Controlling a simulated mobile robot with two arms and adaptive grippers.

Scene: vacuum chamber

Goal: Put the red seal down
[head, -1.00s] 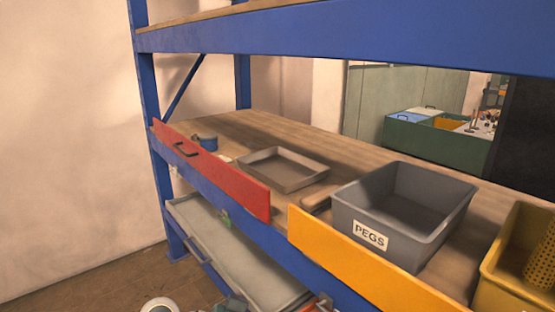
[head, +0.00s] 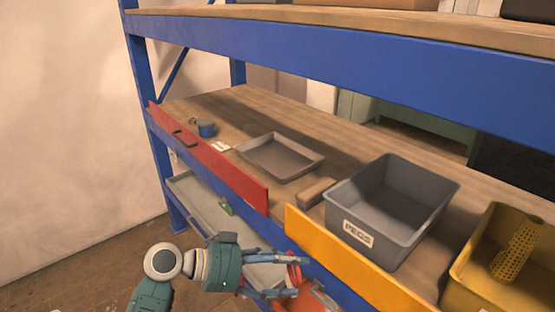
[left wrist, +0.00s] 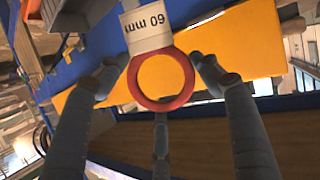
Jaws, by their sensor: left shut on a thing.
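The red seal (left wrist: 136,83) is a red ring with a white tag (left wrist: 147,27) reading "60 mm". In the left wrist view it sits between the fingers of my left gripper (left wrist: 160,80), which is shut on it. In the head view the left gripper (head: 285,276) holds the red seal (head: 295,273) in front of the blue shelf, below the level of the middle board. The fingers partly cover the seal there. My right gripper is not in view.
The middle shelf (head: 250,105) bears a blue cup (head: 206,129), a shallow grey tray (head: 315,164), a grey PEGS bin (head: 347,206) and a yellow bin (head: 465,272). Red (head: 225,170) and yellow (head: 350,267) boards edge its front. Bare wood shows behind the tray.

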